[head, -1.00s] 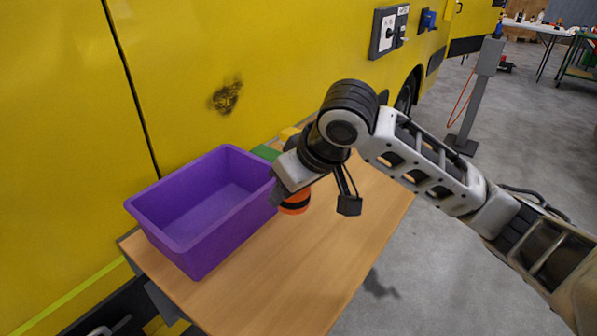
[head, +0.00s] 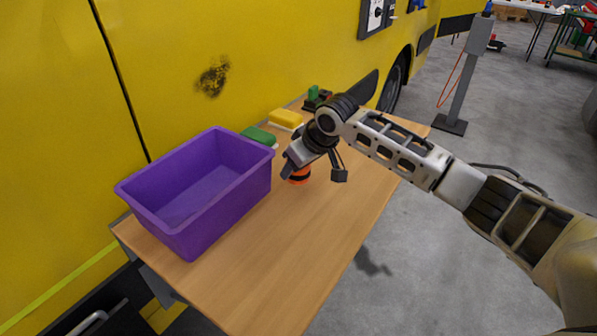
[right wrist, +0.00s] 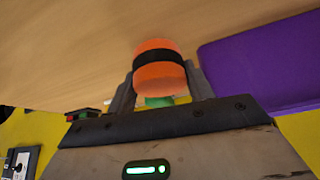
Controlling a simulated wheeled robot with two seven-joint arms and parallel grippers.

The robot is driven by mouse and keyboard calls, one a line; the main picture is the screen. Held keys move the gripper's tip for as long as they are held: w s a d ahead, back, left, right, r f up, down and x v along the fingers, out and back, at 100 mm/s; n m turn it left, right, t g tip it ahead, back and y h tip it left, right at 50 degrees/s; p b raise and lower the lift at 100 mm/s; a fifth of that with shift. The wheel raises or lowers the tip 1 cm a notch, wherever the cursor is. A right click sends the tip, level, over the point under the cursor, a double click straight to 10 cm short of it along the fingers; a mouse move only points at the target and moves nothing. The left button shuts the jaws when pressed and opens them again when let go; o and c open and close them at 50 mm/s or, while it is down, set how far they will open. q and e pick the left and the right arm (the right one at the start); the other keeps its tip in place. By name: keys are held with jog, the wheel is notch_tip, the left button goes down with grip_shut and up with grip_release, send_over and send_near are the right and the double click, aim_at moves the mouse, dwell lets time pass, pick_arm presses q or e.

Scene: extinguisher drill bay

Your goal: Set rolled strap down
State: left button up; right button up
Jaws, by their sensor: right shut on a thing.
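The rolled strap (head: 300,176) is orange with a black band. It shows below my right gripper (head: 291,170) in the head view, over the wooden table (head: 290,262). In the right wrist view the strap (right wrist: 160,68) sits between the two fingers of the right gripper (right wrist: 160,85), which is shut on it. I cannot tell whether the strap touches the table top. My left gripper is not in view.
A purple bin (head: 193,240), empty as far as I see, stands left of the strap. A green block (head: 258,137), a yellow block (head: 286,119) and a dark item with a green top (head: 314,94) lie behind. The table's front right is clear.

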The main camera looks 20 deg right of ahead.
notch_tip(320, 180, down, 2)
jog(key=shift+f, duration=0.15)
jog(key=o, duration=1.1)
jog(key=shift+s, duration=0.1)
jog(key=v, duration=1.2)
jog(key=shift+a, duration=0.1)
